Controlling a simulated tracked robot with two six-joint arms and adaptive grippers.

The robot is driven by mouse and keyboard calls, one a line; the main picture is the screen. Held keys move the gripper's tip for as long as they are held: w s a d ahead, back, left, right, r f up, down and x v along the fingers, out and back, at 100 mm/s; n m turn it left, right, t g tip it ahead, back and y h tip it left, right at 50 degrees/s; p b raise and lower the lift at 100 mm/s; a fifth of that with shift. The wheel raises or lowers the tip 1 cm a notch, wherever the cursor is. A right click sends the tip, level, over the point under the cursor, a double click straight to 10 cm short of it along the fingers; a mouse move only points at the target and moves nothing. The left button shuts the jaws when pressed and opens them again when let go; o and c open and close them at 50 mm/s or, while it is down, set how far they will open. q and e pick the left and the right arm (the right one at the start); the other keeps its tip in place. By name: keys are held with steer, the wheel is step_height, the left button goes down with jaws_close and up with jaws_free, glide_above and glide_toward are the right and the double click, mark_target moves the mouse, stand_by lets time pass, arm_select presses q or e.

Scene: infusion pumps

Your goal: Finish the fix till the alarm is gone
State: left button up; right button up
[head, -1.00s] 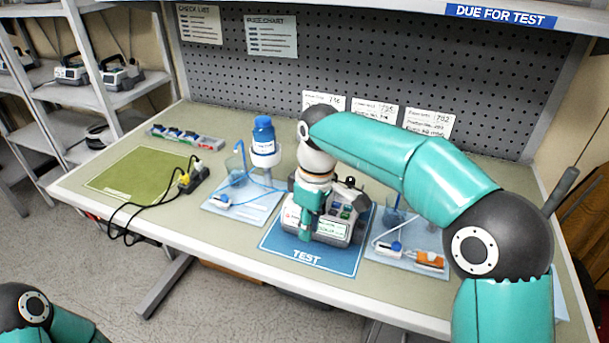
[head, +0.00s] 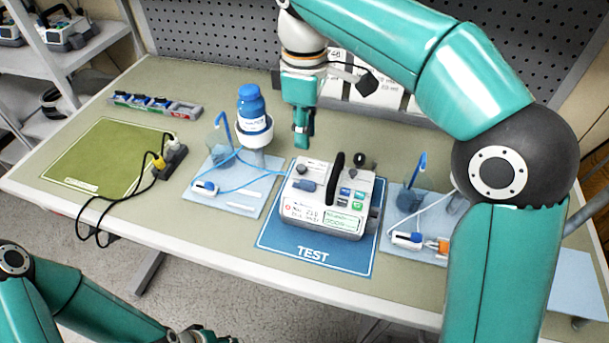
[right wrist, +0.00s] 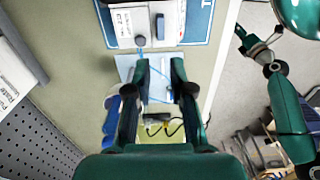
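The white and grey pump (head: 322,212) stands on the blue TEST mat (head: 285,238), with a black handle, coloured buttons and a green-edged display too small to read. A blue tube reaches its left side from the left pale mat (head: 212,200), where a blue bottle (head: 251,106) sits in a white ring holder. My right gripper (head: 301,140) points down behind the pump's back left corner, clear of it. In the right wrist view its fingers (right wrist: 160,66) are apart with nothing between them; the pump (right wrist: 150,22) shows beyond. My left gripper (head: 203,337) is partly cut off at the bottom.
A second pale mat (head: 392,240) at right holds a beaker, tube and orange part. A power strip (head: 172,162) with black cables lies beside the green mat (head: 85,160). A tray (head: 155,106) with small blue-topped items is behind. The green mat is empty.

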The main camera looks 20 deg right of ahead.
mark_target(305, 181)
step_height(305, 181, down, 13)
steer(key=shift+s+r+b, duration=0.1)
steer(key=shift+b, duration=0.5)
jaws_close()
